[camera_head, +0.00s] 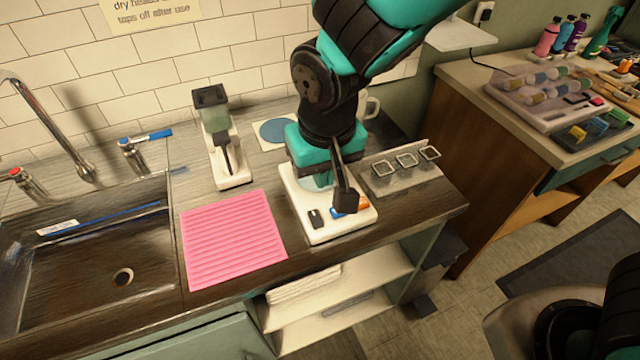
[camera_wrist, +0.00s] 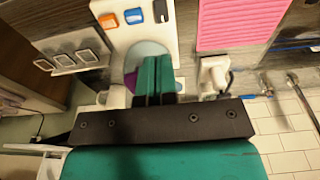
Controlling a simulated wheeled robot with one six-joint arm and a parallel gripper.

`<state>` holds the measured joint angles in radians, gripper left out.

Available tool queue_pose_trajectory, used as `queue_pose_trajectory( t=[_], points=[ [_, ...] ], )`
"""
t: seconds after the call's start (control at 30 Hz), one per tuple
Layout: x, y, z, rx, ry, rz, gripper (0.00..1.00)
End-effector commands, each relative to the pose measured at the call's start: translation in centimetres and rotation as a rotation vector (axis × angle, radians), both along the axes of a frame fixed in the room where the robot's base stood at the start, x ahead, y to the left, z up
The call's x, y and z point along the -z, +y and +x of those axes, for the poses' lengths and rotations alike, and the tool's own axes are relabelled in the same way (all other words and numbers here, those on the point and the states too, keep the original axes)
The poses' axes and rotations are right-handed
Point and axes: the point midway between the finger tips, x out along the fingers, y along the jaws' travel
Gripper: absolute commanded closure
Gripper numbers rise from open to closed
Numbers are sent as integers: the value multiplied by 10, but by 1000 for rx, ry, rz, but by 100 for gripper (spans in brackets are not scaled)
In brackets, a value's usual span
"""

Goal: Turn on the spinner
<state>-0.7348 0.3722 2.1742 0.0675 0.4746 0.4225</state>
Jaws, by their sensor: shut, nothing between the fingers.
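A white device with a round disc, which looks like the spinner (camera_head: 324,228), stands on the counter. Its front face carries a black switch (camera_wrist: 161,10), a blue switch (camera_wrist: 133,16) and an orange switch (camera_wrist: 109,21). A pale and purple rounded part (camera_wrist: 130,80) shows behind my fingers in the wrist view. My gripper (camera_wrist: 156,62) is shut and empty, over the disc end of the device, short of the switches. In the head view my wrist hides most of the disc and the fingertips. I cannot tell whether the fingers touch the device.
A pink ribbed mat (camera_head: 232,238) lies left of the device, beside the sink (camera_head: 85,262). A white machine with a dark top (camera_head: 228,172) stands behind the mat. A grey plate with three square frames (camera_head: 405,178) lies to the right. A mug (camera_head: 371,106) stands behind my wrist.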

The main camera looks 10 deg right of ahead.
Motion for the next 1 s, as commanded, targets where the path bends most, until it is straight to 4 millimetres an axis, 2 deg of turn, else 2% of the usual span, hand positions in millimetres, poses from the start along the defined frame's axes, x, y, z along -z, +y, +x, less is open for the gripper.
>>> queue_pose_trajectory(
  t=[0.37, 0.6, 1.0],
  points=[
    [-5, 0, -1, 0, 0, 0, 100],
    [3, -1, 7, 1, -36, 12, 100],
    [-7, -3, 14, 1, -73, 22, 100]
  ],
)
